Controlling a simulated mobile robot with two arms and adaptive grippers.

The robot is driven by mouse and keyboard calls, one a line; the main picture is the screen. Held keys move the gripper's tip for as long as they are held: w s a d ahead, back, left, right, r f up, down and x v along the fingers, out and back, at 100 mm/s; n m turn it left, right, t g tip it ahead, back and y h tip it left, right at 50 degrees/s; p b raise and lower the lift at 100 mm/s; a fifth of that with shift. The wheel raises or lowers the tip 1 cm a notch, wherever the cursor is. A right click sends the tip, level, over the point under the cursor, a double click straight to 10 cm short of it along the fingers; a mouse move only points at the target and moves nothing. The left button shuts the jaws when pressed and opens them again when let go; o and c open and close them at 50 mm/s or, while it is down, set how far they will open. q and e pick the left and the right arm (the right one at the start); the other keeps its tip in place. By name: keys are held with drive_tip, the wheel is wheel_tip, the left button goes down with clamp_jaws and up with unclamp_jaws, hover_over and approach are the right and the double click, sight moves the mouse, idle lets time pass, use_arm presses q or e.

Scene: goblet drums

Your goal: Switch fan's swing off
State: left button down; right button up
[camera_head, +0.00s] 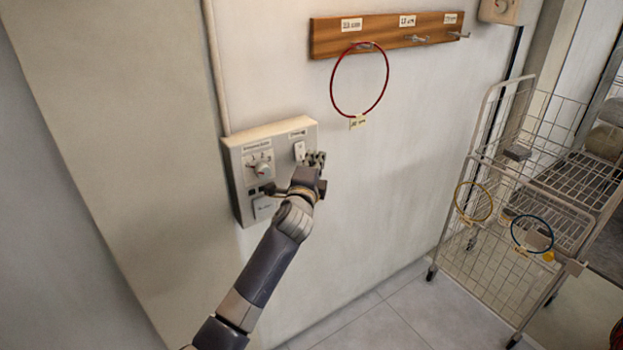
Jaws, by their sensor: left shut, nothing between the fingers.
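A beige control box (236,165) is fixed to the wall left of centre. It has a rotary knob (261,169) at its upper left, a small white switch (299,150) at its upper right and a white panel or button (264,206) at its lower left. Their labels are too small to read. My left gripper (318,160) is shut and empty at the right side of the box, just right of and below the white switch. I cannot tell whether it touches the switch. My left wrist hides the box's lower right part. My right gripper is not in view. No fan is visible.
A wooden peg rail (388,35) with labels hangs on the wall above, with a red ring (334,91) on one peg. A wire cart (540,190) with rings on it stands at the right. The wall between the box and the cart is clear.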

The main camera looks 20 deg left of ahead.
use_arm(q)
drive_tip(key=s+b, duration=0.1)
drive_tip(key=s, duration=0.7)
drive_tip(key=shift+a, duration=0.15)
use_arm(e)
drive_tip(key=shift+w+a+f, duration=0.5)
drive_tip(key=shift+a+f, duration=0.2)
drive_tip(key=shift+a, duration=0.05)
use_arm(q)
drive_tip(key=shift+w+f, duration=0.1)
drive_tip(key=shift+f, duration=0.05)
